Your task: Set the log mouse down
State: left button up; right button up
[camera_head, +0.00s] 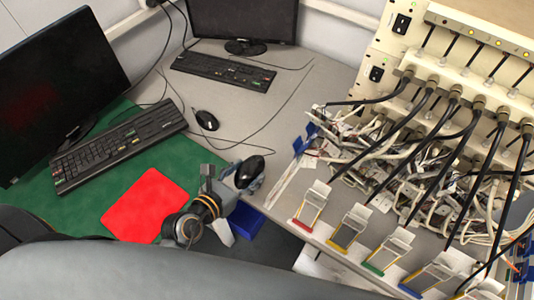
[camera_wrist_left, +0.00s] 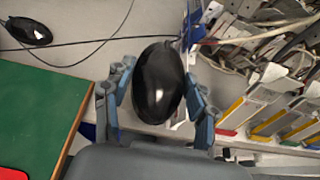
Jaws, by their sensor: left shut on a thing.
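The black log mouse (camera_head: 249,171) is held in my left gripper (camera_head: 242,178), near the front edge of the grey desk. In the left wrist view the mouse (camera_wrist_left: 158,84) sits between the two blue-grey fingers, one on each side. It appears raised above the desk; the exact height is hard to tell. A red pad (camera_head: 147,204) lies on the green mat to the left of the gripper. My right gripper does not show.
A second black mouse (camera_head: 206,119) lies on the grey desk, beside a keyboard (camera_head: 119,143) on the green mat (camera_head: 82,214). A blue bin (camera_head: 246,220) is below the gripper. Pouch cells in coloured holders (camera_head: 313,205) and tangled cables crowd the right side.

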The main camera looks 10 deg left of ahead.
pick_arm(q)
jog(key=w+f, duration=0.2)
jog(key=w, duration=0.1)
jog(key=w+f, duration=0.3)
jog(key=w, duration=0.1)
jog(key=w+f+b, duration=0.1)
jog(key=w+f, duration=0.2)
jog(key=w, duration=0.1)
jog(key=shift+a+f, duration=0.2)
jog(key=shift+a, duration=0.2)
jog(key=f, duration=0.1)
jog(key=f+b, duration=0.1)
jog(key=f, duration=0.1)
jog(key=shift+w+f, duration=0.1)
jog(key=shift+w, duration=0.15)
jog(key=shift+f, duration=0.15)
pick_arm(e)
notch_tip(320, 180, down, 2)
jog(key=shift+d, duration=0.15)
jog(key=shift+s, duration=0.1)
pick_arm(q)
jog(key=shift+f, duration=0.15)
jog(key=o, duration=0.9)
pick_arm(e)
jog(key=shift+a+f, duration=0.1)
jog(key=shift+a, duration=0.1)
